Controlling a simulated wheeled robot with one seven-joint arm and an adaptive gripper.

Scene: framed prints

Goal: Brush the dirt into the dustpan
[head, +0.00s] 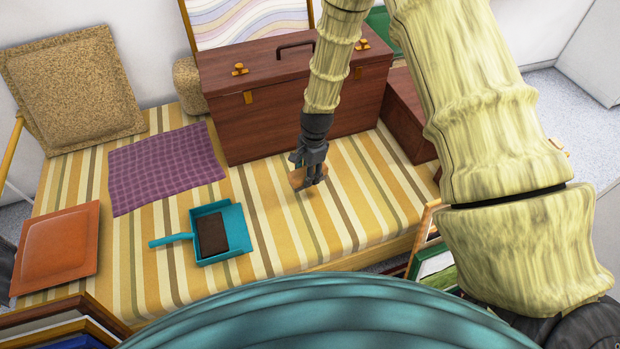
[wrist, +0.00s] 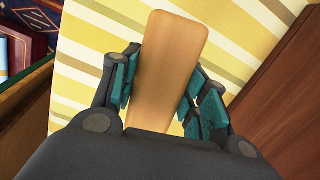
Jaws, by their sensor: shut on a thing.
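The teal dustpan (head: 240,215) lies on the striped cover at front centre-left, its handle pointing left. A dark brown rectangular patch or block (head: 212,235) sits inside the pan; I cannot tell whether it is dirt. My gripper (head: 312,178) is low over the striped cover, to the right of the dustpan and apart from it. In the wrist view my gripper (wrist: 160,85) is shut on a flat tan wooden piece with rounded corners (wrist: 170,50), seemingly the brush. Any bristles are hidden. I see no separate loose dirt on the cover.
A large brown wooden case (head: 260,105) stands behind my gripper. A purple checked cloth (head: 165,168) lies behind the dustpan, an orange square pad (head: 58,245) at left, and a tan cushion (head: 75,90) at back left. Striped cover between dustpan and gripper is clear.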

